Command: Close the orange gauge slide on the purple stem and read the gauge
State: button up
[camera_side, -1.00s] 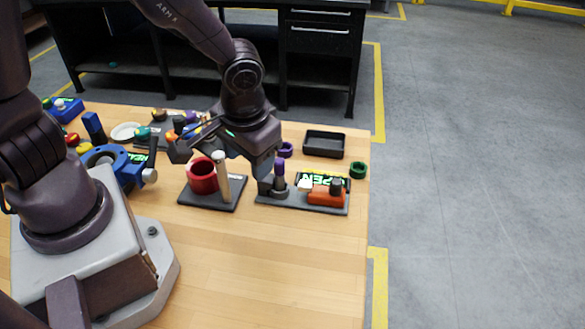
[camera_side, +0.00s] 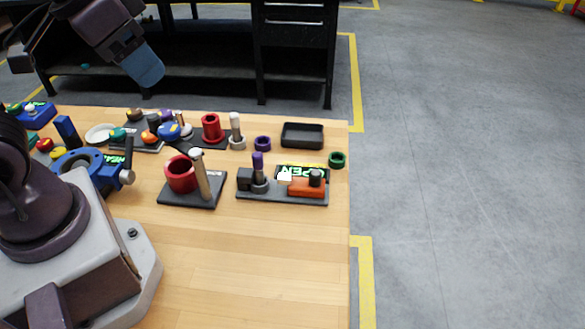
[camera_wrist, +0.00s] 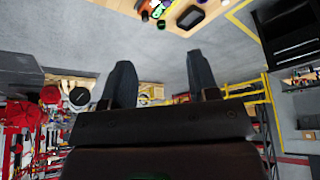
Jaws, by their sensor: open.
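The orange gauge slide (camera_side: 307,188) sits at the right end of a dark base plate (camera_side: 285,199) in the side view, with a dark knob on top and a white block at its left. The purple stem (camera_side: 258,166) stands upright at the plate's left part, apart from the slide. A display (camera_side: 300,171) behind the slide shows green letters reading OPEN. My gripper (camera_side: 146,68) is high at the upper left, well away from the fixture. In the wrist view my gripper (camera_wrist: 160,82) has its two fingers apart with nothing between them.
A plate with a red ring (camera_side: 181,174) and a leaning pale post (camera_side: 201,174) stands left of the fixture. A purple ring (camera_side: 263,143), a black tray (camera_side: 302,135) and a green ring (camera_side: 337,160) lie behind it. The wooden table's front (camera_side: 255,260) is clear.

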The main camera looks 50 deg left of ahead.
jog(key=w+d+f+g, duration=0.35)
jog(key=w+f, duration=0.25)
jog(key=w, duration=0.5)
jog(key=n+g, duration=0.1)
jog(key=n, duration=0.3)
send_near(315, 172)
notch_tip(315, 172, down, 11)
jog(key=shift+w+d+r, duration=0.1)
jog(key=shift+w+r, duration=0.05)
jog(key=shift+r, duration=0.05)
